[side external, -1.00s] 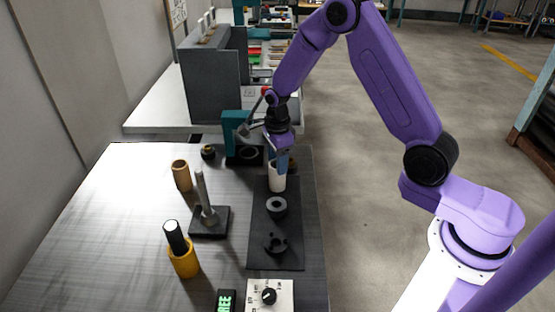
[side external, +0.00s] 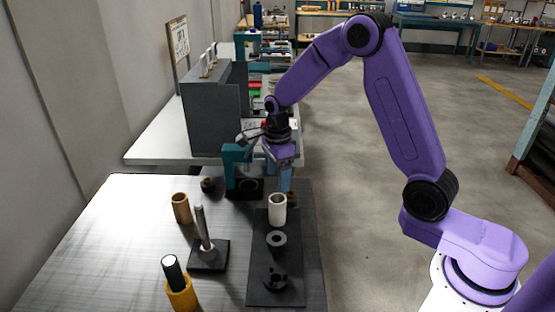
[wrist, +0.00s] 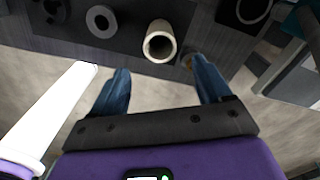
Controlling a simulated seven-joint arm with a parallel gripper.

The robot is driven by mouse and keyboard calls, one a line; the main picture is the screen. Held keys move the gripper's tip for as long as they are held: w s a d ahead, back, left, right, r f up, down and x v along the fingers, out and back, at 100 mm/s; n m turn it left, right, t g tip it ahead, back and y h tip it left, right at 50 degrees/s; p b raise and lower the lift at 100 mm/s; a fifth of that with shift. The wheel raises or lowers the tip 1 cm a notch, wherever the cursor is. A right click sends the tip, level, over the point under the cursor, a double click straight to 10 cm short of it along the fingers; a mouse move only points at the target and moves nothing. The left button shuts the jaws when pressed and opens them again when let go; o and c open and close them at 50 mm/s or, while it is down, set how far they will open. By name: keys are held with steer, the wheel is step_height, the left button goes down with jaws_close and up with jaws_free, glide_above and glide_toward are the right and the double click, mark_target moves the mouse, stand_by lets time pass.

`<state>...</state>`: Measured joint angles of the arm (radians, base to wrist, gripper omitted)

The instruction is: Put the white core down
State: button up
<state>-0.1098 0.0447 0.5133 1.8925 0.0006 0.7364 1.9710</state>
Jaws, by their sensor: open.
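The white core (side external: 277,208) stands upright at the far end of a dark plate (side external: 262,283) on the table. Its open top shows in the wrist view (wrist: 160,42), just beyond my fingertips. My gripper (side external: 280,182) is open and empty. In the side view it is behind and above the core, apart from it. In the wrist view the blue fingers (wrist: 160,68) are spread wide with nothing between them.
A grey ring (side external: 276,240) and a dark round part (side external: 275,278) sit on the same plate. Left are a brown core (side external: 181,208), a metal post on a base (side external: 203,235) and a yellow holder (side external: 181,294). A teal-framed device (side external: 243,185) stands behind.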

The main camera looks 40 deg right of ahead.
steer(key=s+a+r+n, duration=0.5)
steer(key=s+r+n, duration=0.25)
steer(key=n, duration=0.25)
steer(key=s+d+n, duration=0.1)
steer(key=s+n, duration=1.1)
steer(key=s, duration=0.1)
steer(key=s+d+r+n, duration=0.1)
steer(key=s+d+n, duration=0.1)
steer(key=s+n, duration=1)
steer(key=shift+s+d+r, duration=0.3)
steer(key=shift+s, duration=0.2)
stand_by(0.4)
